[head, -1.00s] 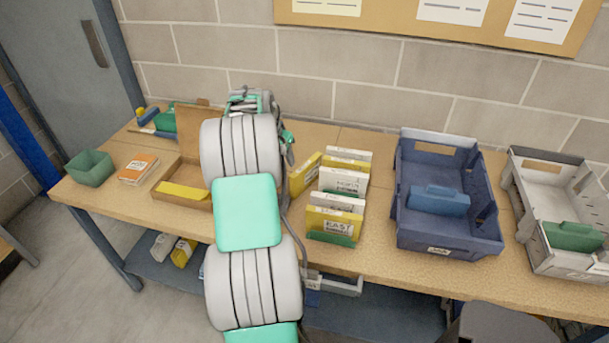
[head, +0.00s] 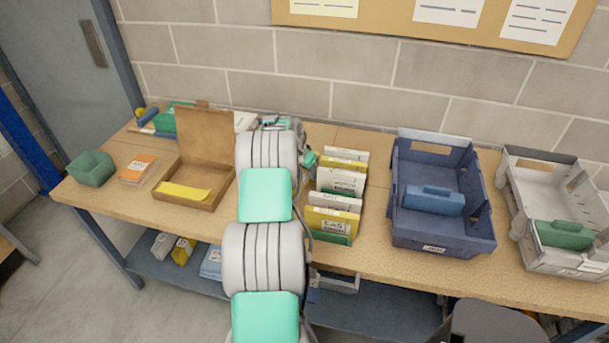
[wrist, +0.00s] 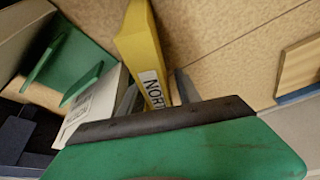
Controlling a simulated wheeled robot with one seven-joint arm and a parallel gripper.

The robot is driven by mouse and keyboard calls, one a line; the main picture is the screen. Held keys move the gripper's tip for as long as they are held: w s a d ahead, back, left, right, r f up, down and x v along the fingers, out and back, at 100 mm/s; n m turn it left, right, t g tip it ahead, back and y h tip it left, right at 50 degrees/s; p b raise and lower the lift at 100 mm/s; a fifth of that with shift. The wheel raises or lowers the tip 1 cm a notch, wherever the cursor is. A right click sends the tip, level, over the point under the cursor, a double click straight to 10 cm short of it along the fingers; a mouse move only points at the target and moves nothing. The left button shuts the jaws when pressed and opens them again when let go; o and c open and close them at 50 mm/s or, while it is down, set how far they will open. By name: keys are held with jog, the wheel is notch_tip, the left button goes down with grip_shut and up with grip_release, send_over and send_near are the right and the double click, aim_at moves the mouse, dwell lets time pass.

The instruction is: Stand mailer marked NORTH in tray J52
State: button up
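In the wrist view a yellow mailer (wrist: 143,50), its label reading "NORT" before it is cut off, stands just beyond the dark-edged green finger of my gripper (wrist: 165,115). Grey-blue parts show on both sides of it. The near finger hides its lower part, so whether the fingers are closed on it is unclear. In the head view my arm hides this mailer, and my gripper (head: 309,162) is at the left side of the mailer row. A blue tray (head: 415,238) and a grey tray (head: 545,262) stand to the right; their labels are too small to read.
The row of white and yellow mailers (head: 338,185) stands close right of my gripper, with a green holder at its front. An open cardboard box (head: 215,195), orange booklets (head: 138,169) and a green bin (head: 90,168) are left. Each tray contains a divider block. Bare bench separates row and blue tray.

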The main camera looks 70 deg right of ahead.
grip_shut()
jog(key=shift+r, duration=0.15)
dwell(0.4)
